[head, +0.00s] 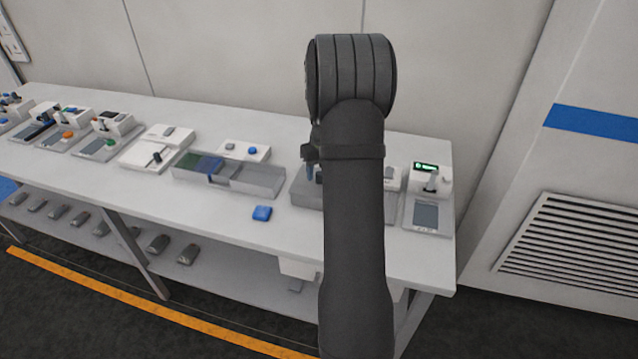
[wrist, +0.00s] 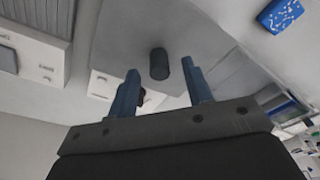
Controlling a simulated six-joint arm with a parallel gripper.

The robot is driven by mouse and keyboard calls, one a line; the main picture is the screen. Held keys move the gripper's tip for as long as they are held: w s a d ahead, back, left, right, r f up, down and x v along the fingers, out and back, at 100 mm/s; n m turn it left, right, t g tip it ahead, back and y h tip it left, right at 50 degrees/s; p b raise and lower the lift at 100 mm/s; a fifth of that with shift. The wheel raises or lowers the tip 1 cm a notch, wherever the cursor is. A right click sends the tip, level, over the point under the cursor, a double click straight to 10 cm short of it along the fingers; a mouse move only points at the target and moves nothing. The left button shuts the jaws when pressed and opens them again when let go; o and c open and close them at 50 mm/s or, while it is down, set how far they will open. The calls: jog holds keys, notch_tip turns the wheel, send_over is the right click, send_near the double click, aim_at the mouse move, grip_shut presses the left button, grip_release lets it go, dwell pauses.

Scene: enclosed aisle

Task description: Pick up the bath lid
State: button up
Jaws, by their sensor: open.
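The bath lid (wrist: 125,35) looks like a flat grey plate with a dark, upright cylindrical knob (wrist: 159,64) in the wrist view. My gripper (wrist: 161,88) is open, with its two blue fingers on either side of the knob in the picture. I see no contact, and cannot tell how far the fingertips are above the lid. In the head view my arm hides most of the gripper and the knob. Part of the grey bath (head: 304,194) shows left of the arm on the bench.
A blue block (head: 262,213) lies on the bench, also seen in the wrist view (wrist: 279,14). A compartmented tray (head: 258,183) stands left of the bath. A device with a green display (head: 425,190) stands at the right end.

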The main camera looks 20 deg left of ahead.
jog(key=shift+w+f, duration=0.1)
jog(key=shift+f, duration=0.75)
grip_shut()
jog(key=shift+r, duration=0.15)
jog(key=shift+a+r, duration=0.1)
jog(key=shift+r, duration=0.2)
jog(key=r, duration=0.3)
jog(key=shift+d+r, duration=0.4)
jog(key=s+d+r, duration=0.2)
jog(key=d+r, duration=0.4)
jog(key=d, duration=0.4)
jog(key=shift+s+d+r, duration=0.15)
jog(key=shift+d, duration=0.25)
